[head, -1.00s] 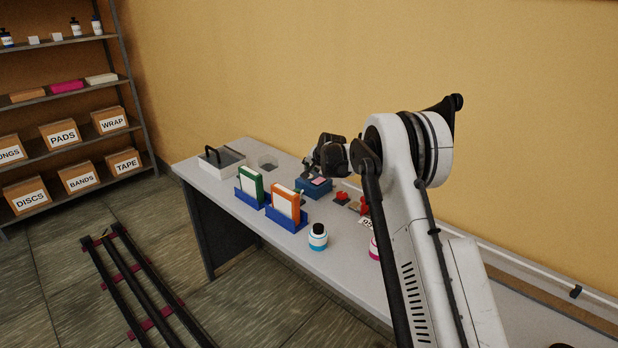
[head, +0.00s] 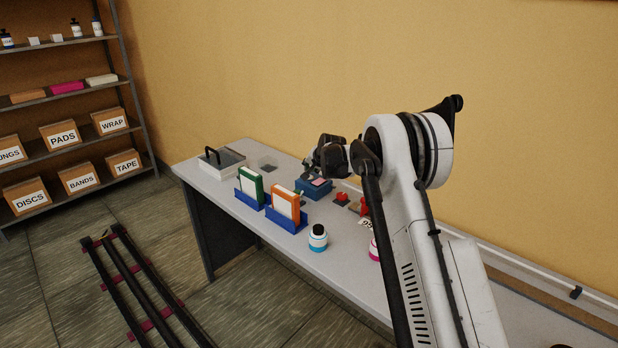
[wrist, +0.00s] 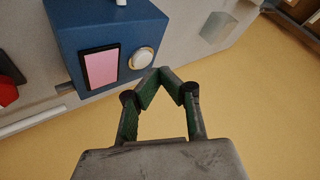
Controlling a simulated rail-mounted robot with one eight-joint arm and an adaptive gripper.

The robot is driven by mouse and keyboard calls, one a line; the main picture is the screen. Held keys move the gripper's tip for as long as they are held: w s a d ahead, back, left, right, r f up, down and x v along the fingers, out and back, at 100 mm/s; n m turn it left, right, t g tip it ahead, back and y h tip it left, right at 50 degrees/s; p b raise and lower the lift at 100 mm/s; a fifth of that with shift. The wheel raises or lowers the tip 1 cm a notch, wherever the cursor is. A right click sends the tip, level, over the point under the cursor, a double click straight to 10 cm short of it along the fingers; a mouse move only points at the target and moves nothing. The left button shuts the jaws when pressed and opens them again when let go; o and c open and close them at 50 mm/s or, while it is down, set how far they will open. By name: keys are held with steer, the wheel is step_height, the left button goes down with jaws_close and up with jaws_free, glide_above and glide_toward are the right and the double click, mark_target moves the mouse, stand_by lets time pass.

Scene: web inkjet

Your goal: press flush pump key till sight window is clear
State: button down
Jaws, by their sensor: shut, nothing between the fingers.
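The flush pump is a blue box (head: 314,188) on the bench, beneath my gripper in the head view. In the wrist view the blue box (wrist: 65,25) shows its face. It bears a pink, dark-framed sight window (wrist: 101,68) and a round white key (wrist: 141,58) with a pale rim. My gripper (wrist: 158,71) is shut and empty, its fingertips together just beside the key's lower right edge in the picture. I cannot tell whether they touch the key. In the head view my gripper (head: 308,173) is small and partly hidden by my arm.
Orange (head: 286,203) and green (head: 252,187) folders stand in blue holders in front of the box. A white bottle (head: 318,238) stands nearer. Red parts (head: 363,205) lie right of the box.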

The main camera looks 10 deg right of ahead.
steer(key=shift+f+b, duration=0.45)
steer(key=shift+f+b, duration=0.35)
steer(key=shift+f, duration=0.05)
stand_by(0.8)
steer(key=shift+r, duration=0.85)
steer(key=shift+r+p, duration=1)
steer(key=shift+r, duration=1.5)
steer(key=shift+r, duration=0.1)
